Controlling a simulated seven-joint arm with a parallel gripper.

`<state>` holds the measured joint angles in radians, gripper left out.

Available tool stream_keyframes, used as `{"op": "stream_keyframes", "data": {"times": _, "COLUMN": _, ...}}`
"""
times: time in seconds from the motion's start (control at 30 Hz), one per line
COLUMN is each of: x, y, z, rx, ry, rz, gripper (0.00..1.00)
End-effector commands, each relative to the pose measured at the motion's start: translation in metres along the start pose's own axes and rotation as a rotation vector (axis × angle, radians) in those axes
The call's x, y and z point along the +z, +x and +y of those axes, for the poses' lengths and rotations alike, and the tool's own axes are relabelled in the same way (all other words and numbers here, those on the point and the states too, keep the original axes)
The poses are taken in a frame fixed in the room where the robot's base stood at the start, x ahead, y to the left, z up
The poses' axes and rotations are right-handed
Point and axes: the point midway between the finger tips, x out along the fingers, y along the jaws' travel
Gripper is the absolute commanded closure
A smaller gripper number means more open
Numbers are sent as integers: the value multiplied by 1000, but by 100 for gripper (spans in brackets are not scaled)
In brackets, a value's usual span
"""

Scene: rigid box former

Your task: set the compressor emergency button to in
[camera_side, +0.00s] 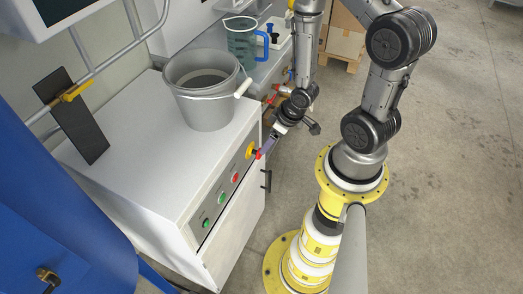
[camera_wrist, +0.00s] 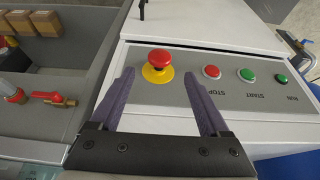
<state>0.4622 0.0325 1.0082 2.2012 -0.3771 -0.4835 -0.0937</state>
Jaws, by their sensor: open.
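The emergency button is a red mushroom head (camera_wrist: 159,58) on a round yellow base (camera_wrist: 157,74), on the grey front panel (camera_wrist: 228,98) of the white compressor cabinet (camera_side: 150,140). In the side view the yellow base (camera_side: 250,150) shows at the panel's far end, with the red head (camera_side: 258,154) beside my fingers. My gripper (camera_wrist: 160,82) is open and empty, its two purple fingers on either side of the button. In the side view my gripper (camera_side: 264,150) reaches toward the panel from the right. I cannot tell whether it touches the button, nor whether the head is pressed in.
A red stop button (camera_wrist: 211,72) and green buttons (camera_wrist: 247,75) sit along the panel beside the emergency button. A grey bucket (camera_side: 207,95) stands on the cabinet. A blue-handled jug (camera_side: 243,42) is on the bench behind. A red-handled valve (camera_wrist: 54,99) lies left of my fingers.

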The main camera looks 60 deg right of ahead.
Motion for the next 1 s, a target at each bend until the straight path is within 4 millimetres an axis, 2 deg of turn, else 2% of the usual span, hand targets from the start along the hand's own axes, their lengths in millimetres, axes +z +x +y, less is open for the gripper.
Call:
{"op": "stream_keyframes", "data": {"times": 0.1, "x": 1, "y": 24, "z": -1, "rx": -2, "ry": -1, "rz": -4, "gripper": 20}}
{"op": "stream_keyframes", "data": {"times": 0.2, "x": 0, "y": 40, "z": 0, "rx": -1, "ry": -2, "rz": -1, "gripper": 20}}
{"op": "stream_keyframes", "data": {"times": 0.4, "x": 0, "y": 64, "z": 0, "rx": 0, "ry": -2, "rz": 0, "gripper": 20}}
{"op": "stream_keyframes", "data": {"times": 0.6, "x": 0, "y": 74, "z": 0, "rx": 1, "ry": -1, "rz": 0, "gripper": 20}}
{"op": "stream_keyframes", "data": {"times": 0.87, "x": -1, "y": 75, "z": 0, "rx": 1, "ry": -1, "rz": 1, "gripper": 20}}
{"op": "stream_keyframes", "data": {"times": 1.0, "x": -1, "y": 74, "z": 0, "rx": 1, "ry": -1, "rz": 1, "gripper": 42}}
